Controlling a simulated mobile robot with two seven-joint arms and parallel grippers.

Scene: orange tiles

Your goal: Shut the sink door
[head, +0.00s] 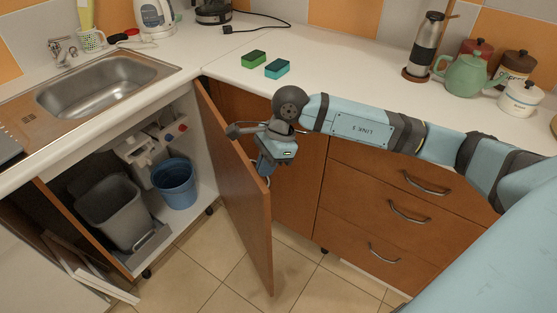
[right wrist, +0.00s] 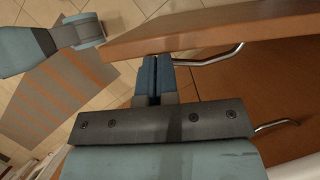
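The brown sink door (head: 238,185) stands wide open, swung out from the cabinet under the sink (head: 105,85). My right gripper (head: 264,168) points down beside the door's outer face, near its top. In the right wrist view the blue fingers (right wrist: 154,80) are together with nothing seen between them. Their tips lie close to the door (right wrist: 215,34) and the left end of its metal handle (right wrist: 212,58); I cannot tell whether they touch. My left gripper does not show in the head view.
A grey bin (head: 113,210) and a blue bucket (head: 174,184) stand inside the open cabinet. Drawers with metal handles (head: 409,212) are on the right. Two sponges (head: 265,63) lie on the counter. Tiled floor (head: 210,262) is clear in front of the door.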

